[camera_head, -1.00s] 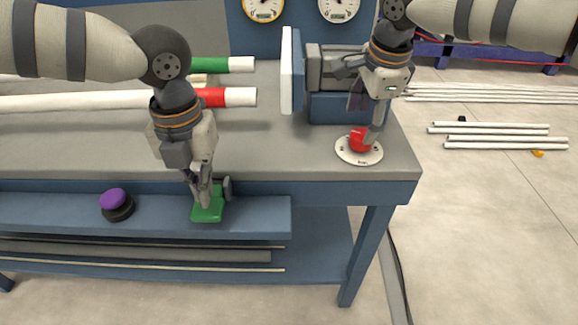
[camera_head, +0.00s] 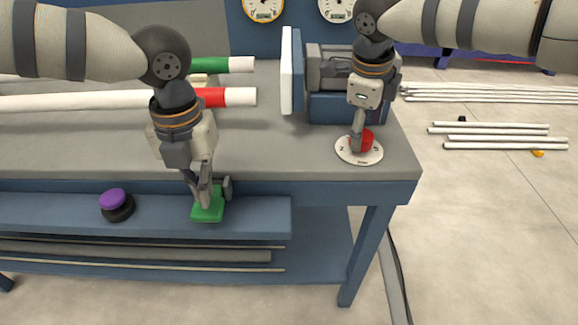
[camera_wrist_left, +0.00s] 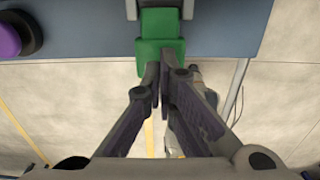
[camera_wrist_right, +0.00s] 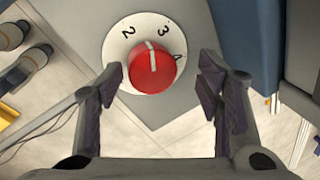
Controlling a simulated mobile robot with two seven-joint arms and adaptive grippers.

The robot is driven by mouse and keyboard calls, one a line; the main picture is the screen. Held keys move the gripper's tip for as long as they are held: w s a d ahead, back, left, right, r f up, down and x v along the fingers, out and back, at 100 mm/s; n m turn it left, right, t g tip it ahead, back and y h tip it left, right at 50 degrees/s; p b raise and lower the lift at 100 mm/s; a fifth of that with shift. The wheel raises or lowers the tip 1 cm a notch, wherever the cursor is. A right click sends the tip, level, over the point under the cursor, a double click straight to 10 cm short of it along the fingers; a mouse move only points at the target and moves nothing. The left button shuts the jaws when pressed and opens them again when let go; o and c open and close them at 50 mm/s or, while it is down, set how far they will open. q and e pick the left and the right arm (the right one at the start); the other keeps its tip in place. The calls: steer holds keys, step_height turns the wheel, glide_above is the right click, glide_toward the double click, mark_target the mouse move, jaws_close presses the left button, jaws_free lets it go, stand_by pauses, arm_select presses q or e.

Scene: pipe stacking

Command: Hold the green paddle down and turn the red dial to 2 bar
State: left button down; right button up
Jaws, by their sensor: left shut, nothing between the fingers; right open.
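The green paddle (camera_head: 208,212) sticks out at the bench's front ledge. It also shows in the left wrist view (camera_wrist_left: 162,25). My left gripper (camera_head: 204,197) is shut and empty, its fingertips pointing down at the paddle; they appear to touch it. The red dial (camera_wrist_right: 152,67) sits on a white round plate marked 2, 3 and 4. Its white line points between 2 and 3. In the head view the dial (camera_head: 367,143) is partly hidden by my right gripper (camera_head: 358,145). That gripper is open, with a finger on either side of the dial in the right wrist view.
A purple button (camera_head: 113,195) on a black base is left of the paddle. A blue and grey vise-like block (camera_head: 340,108) stands behind the dial. Pipes with green and red bands lie at the bench's left. Two gauges (camera_head: 263,8) are at the back.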

steer(key=shift+s+f, duration=0.1)
steer(key=shift+f, duration=0.95)
steer(key=shift+c, duration=0.6)
steer(key=shift+r, duration=0.15)
steer(key=c, duration=0.8)
steer(key=shift+d, duration=0.1)
